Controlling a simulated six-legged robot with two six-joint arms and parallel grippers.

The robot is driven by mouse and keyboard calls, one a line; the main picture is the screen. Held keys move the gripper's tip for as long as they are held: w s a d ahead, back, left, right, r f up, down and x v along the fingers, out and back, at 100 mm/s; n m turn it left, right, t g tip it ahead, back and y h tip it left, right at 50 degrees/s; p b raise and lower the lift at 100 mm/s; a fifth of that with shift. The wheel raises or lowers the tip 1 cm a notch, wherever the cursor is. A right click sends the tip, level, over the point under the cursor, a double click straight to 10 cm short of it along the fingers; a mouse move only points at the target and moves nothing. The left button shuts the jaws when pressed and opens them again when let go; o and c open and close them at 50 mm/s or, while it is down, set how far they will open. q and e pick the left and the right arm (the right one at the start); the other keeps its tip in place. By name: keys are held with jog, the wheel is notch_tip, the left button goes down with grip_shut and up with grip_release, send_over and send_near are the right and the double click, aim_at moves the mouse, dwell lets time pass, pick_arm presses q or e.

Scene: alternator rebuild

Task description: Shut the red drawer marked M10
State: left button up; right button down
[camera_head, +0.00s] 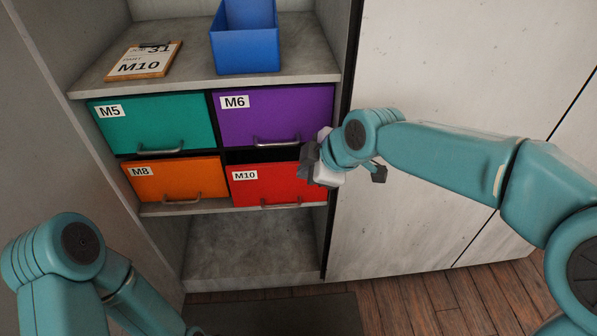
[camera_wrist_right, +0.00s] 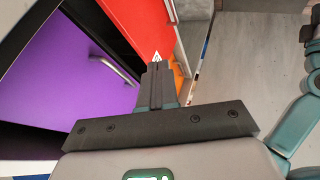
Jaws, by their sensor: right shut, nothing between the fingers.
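The red drawer marked M10 (camera_head: 275,186) is at the lower right of a block of drawers. It stands out a little from the cabinet, with a dark gap above its front. Its metal handle (camera_head: 281,205) runs along the bottom of the front. My right gripper (camera_head: 310,162) is shut and empty at the drawer's right end, hiding its upper right corner. In the right wrist view the shut fingers (camera_wrist_right: 155,82) point towards the red front (camera_wrist_right: 138,28); I cannot tell whether they touch it. My left arm shows at the lower left, but its gripper is not visible.
Above M10 is the purple M6 drawer (camera_head: 272,115); the orange M8 drawer (camera_head: 176,180) is left of it, under the teal M5 drawer (camera_head: 150,122). A blue bin (camera_head: 246,52) and a clipboard (camera_head: 145,62) are on the shelf above. A pale cabinet door (camera_head: 420,80) stands at the right.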

jog(key=s+d+f+n+g+h, duration=0.1)
jog(key=s+d+f+h, duration=0.35)
jog(key=d, duration=0.35)
jog(key=n+t, duration=1)
jog(key=n, duration=0.8)
send_near(272, 170)
jog(key=x, duration=0.4)
jog(key=shift+w+f+b, duration=0.35)
jog(key=shift+f+b, duration=0.05)
jog(key=shift+w, duration=0.9)
